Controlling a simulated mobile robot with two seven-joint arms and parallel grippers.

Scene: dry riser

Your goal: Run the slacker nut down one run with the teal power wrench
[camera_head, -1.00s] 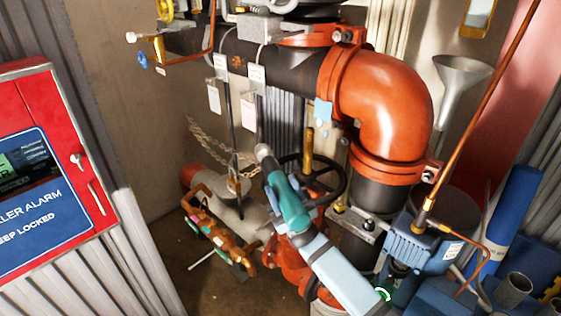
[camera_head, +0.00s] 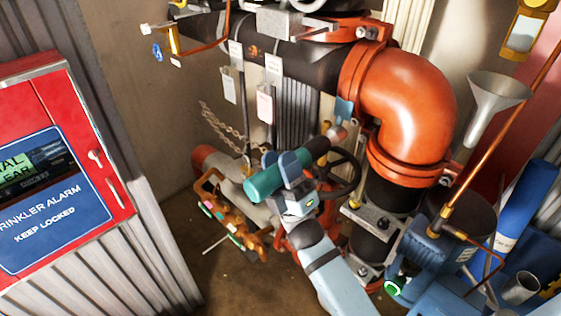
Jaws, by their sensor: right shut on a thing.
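The teal power wrench (camera_head: 262,187) is in the middle of the head view, with its teal end to the lower left and its nose up to the right. My right gripper (camera_head: 297,190) is shut on the wrench's middle; the fingers partly hide it. The nose is in front of the riser pipe, below the orange elbow (camera_head: 405,95); I cannot tell whether it touches anything. Bolted clamps with nuts show on the dark pipe below the elbow (camera_head: 382,223) and at the top coupling (camera_head: 372,32). I cannot tell which nut is slacker. My left gripper is not in view.
A black handwheel (camera_head: 347,178) is close behind the wrench. A red alarm cabinet (camera_head: 65,170) stands at the left. A blue pump (camera_head: 425,255), copper pipe and grey funnel (camera_head: 493,100) crowd the right. Tags and a chain (camera_head: 225,130) hang behind.

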